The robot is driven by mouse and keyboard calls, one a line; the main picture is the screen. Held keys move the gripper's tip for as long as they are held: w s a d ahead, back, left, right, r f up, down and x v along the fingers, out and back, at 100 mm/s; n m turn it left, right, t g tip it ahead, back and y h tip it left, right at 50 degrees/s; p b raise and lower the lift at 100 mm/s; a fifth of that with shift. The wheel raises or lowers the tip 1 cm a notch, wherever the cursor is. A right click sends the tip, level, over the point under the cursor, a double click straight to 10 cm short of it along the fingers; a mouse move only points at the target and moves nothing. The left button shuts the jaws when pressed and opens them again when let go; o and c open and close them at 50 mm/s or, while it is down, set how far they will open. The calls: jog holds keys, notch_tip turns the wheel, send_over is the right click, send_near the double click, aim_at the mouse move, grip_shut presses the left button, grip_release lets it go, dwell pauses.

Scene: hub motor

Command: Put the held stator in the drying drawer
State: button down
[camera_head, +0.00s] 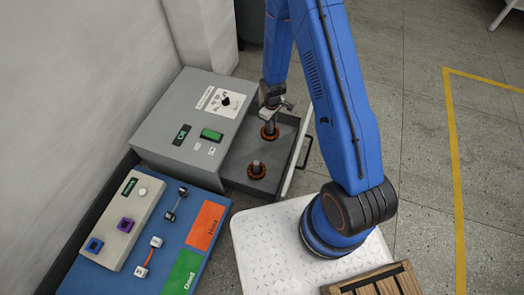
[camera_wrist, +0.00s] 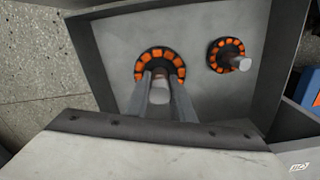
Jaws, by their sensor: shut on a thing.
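My gripper (camera_wrist: 160,95) is shut on the shaft of a stator (camera_wrist: 160,65), a dark ring with orange windings around it. In the head view this stator (camera_head: 269,132) is inside the open drying drawer (camera_head: 285,163), at its back part under my gripper (camera_head: 270,112). I cannot tell whether it touches the drawer floor. A second stator (camera_head: 256,170) stands upright in the drawer, nearer the front of the picture. It also shows in the wrist view (camera_wrist: 226,56), apart from the held one. The drawer's wall shows in the wrist view (camera_wrist: 268,85).
The grey drying box (camera_head: 190,120) with green displays stands left of the drawer. A blue bench (camera_head: 165,240) with green and red areas lies at front left. A wooden crate (camera_head: 372,283) is at the bottom. The wall is at left; open floor lies right.

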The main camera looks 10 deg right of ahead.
jog(key=shift+s+a+f, duration=0.1)
jog(key=shift+f, duration=2.4)
jog(key=shift+s+a+f, duration=0.1)
jog(key=shift+f, duration=2.4)
jog(key=shift+f, duration=0.15)
jog(key=c, duration=1.5)
grip_release()
jog(key=shift+c, duration=0.2)
